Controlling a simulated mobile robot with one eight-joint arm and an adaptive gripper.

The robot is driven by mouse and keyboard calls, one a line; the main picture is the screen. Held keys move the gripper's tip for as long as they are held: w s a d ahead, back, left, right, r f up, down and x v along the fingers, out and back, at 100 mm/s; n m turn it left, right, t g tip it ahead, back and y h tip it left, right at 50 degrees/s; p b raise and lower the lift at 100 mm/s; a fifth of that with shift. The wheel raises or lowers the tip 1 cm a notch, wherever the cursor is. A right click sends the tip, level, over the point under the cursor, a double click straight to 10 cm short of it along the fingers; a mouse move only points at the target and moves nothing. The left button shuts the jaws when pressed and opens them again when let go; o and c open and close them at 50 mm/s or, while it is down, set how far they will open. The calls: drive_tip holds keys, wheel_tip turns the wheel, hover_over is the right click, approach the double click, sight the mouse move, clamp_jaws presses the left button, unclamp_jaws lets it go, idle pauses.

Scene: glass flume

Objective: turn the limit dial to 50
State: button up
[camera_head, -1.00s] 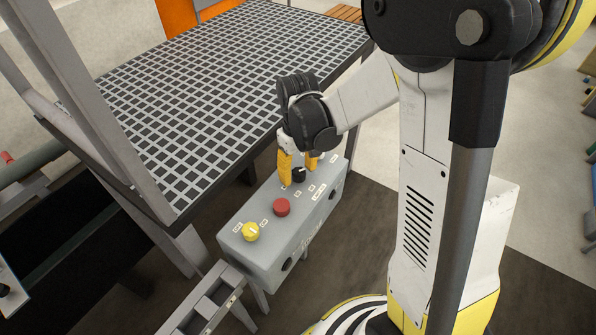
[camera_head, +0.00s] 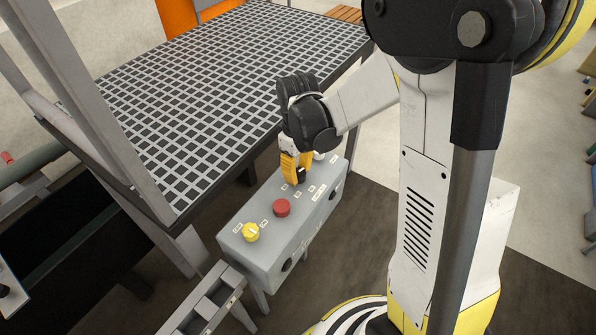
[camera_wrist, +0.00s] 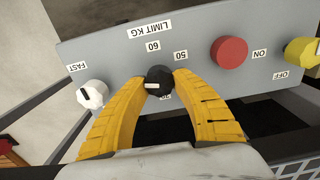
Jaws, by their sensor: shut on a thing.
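The limit dial (camera_wrist: 158,74) is a small black knob on a grey control box (camera_head: 300,236), below the "LIMIT KG" label (camera_wrist: 150,29) in the wrist view. The "60" label (camera_wrist: 153,46) is above it and the "50" label (camera_wrist: 181,55) is at its upper right. A short white mark (camera_wrist: 152,86) shows on the dial's lower left. Another label below the dial is partly hidden. My gripper (camera_wrist: 161,80) is shut on the dial, with one yellow finger at each side. In the head view my gripper (camera_head: 297,168) reaches down onto the box.
A red button (camera_head: 281,207) and a yellow knob (camera_head: 251,231) stand on the same box. A white knob (camera_wrist: 93,94) near "FAST" is close to my finger in the wrist view. A dark grid table (camera_head: 215,85) lies beside the box.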

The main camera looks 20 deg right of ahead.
sight(297, 172)
drive_tip(key=n, duration=0.4)
drive_tip(key=shift+s+a+n, duration=0.1)
drive_tip(key=shift+n, duration=2)
drive_tip(key=o, duration=1.2)
wheel_tip(297, 172, up, 12)
